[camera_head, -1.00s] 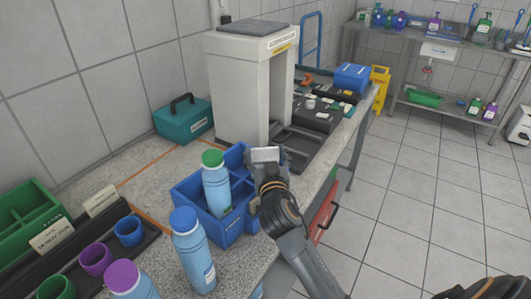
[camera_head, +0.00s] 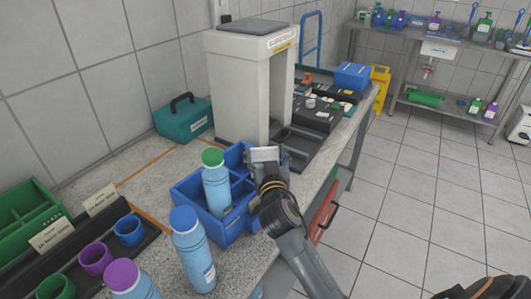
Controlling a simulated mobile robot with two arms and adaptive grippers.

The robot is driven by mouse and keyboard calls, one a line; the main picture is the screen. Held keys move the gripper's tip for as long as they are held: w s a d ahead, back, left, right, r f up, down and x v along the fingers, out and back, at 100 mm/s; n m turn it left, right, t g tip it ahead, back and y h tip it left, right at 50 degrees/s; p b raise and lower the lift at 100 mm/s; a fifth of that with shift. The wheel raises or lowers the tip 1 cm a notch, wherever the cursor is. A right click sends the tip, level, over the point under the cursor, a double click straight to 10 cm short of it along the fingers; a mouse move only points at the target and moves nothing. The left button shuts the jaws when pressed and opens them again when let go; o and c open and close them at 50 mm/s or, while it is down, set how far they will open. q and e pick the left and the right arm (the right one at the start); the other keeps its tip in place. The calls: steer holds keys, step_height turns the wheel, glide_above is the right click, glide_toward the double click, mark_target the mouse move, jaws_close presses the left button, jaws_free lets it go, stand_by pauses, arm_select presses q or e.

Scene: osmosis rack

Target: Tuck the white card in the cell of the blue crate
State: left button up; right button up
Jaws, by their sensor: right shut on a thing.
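The blue crate (camera_head: 183,200) stands on the counter and is split into cells. A light blue bottle with a green cap (camera_head: 216,184) stands upright in one of its cells. My right gripper (camera_head: 265,160) is at the crate's right side, level with or above its rim. It is shut on the white card (camera_head: 264,154), which shows as a small pale piece at the fingertips. I cannot tell whether the card touches the crate. My left gripper is not in view; a dark part at the bottom right is unclear.
A blue-capped bottle (camera_head: 192,250) and a purple-capped bottle (camera_head: 131,281) stand in front of the crate. A white machine (camera_head: 235,85) stands behind it. A teal case (camera_head: 183,118), a green crate (camera_head: 27,212) and coloured cups (camera_head: 95,259) are to the left. The counter edge lies right.

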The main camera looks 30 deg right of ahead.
steer(key=shift+r, duration=0.1)
stand_by(0.3)
steer(key=o, duration=1)
steer(key=shift+r, duration=0.1)
step_height(320, 180, up, 7)
steer(key=p, duration=0.6)
stand_by(0.4)
stand_by(0.5)
